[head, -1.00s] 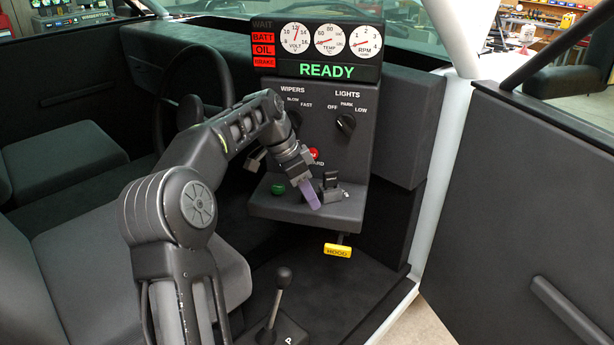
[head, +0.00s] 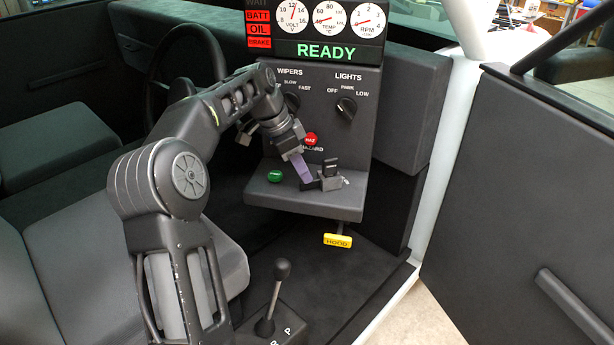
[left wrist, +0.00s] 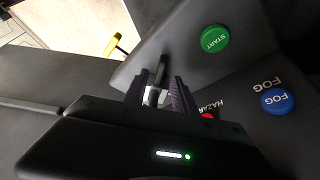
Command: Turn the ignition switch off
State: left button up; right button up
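The ignition switch (head: 330,168) is a black upright lever on a dark base, on the lower console ledge right of the green START button (head: 274,175). My left gripper (head: 305,172) points down at the ledge just left of the switch in the head view. In the left wrist view my left gripper (left wrist: 157,90) is open, with a finger on each side and the dark lever (left wrist: 161,70) showing between and just beyond the fingertips. I cannot tell whether either finger touches it. The switch's label is mostly hidden. My right gripper is not in view.
The red hazard button (head: 311,139) is close above my left gripper. A yellow HOOD handle (head: 337,241) hangs below the ledge. The wiper and light knobs (head: 346,106) are above. The READY display (head: 323,51) is lit green. A gear lever (head: 277,285) stands below.

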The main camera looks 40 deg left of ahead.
aim_at(322, 180)
pick_arm(q)
jog(key=shift+x, duration=1.85)
grip_shut()
